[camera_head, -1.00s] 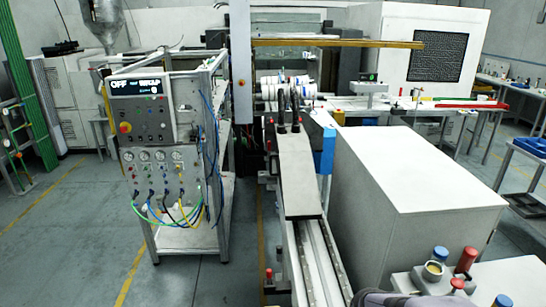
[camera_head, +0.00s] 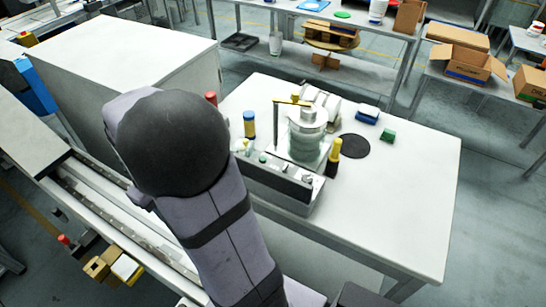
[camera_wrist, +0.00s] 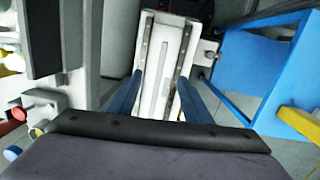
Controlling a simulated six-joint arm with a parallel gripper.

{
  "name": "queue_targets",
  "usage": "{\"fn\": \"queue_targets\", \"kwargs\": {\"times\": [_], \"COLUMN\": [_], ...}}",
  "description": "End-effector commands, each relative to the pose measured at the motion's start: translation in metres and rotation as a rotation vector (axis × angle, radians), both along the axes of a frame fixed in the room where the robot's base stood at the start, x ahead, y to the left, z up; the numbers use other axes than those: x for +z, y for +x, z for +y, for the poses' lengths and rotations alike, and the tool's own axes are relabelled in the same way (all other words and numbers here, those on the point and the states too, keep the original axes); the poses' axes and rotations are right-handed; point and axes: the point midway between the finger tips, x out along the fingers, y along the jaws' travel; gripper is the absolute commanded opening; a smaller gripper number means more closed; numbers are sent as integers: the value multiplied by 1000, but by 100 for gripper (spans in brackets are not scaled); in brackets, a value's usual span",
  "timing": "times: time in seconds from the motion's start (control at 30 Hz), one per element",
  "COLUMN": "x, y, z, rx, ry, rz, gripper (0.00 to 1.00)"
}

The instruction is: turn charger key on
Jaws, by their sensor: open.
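In the wrist view my gripper (camera_wrist: 160,76) is open, its two blue fingers apart with nothing held between them. Beyond and between the fingers lies a long pale rail (camera_wrist: 157,70), with clear space around the tips. No charger key can be made out in either current view. At the left edge of the wrist view are a red knob (camera_wrist: 18,114) and a yellow knob (camera_wrist: 36,133) on pale fittings; I cannot tell what they belong to. In the head view my arm fills the middle and the gripper is not seen.
In the wrist view a blue frame (camera_wrist: 240,70) stands close on the right, with a yellow bar (camera_wrist: 298,122). In the head view a white table (camera_head: 410,185) carries a glass jar (camera_head: 304,142) and a grey knobbed box (camera_head: 285,187). A large white cabinet (camera_head: 125,50) stands at left.

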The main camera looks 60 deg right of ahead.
Motion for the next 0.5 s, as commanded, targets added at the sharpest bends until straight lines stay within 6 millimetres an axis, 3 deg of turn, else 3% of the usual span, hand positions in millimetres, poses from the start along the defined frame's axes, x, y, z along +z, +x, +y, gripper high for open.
{"fn": "queue_targets", "kwargs": {"times": [0.03, 0.23, 0.5], "x": [-1, 5, 7], "y": [7, 3, -51], "z": [-30, -142, -260], "rx": [-12, -13, -38], "ry": [-6, -15, 17], "rz": [23, 122, 240], "gripper": [45, 45, 45]}}
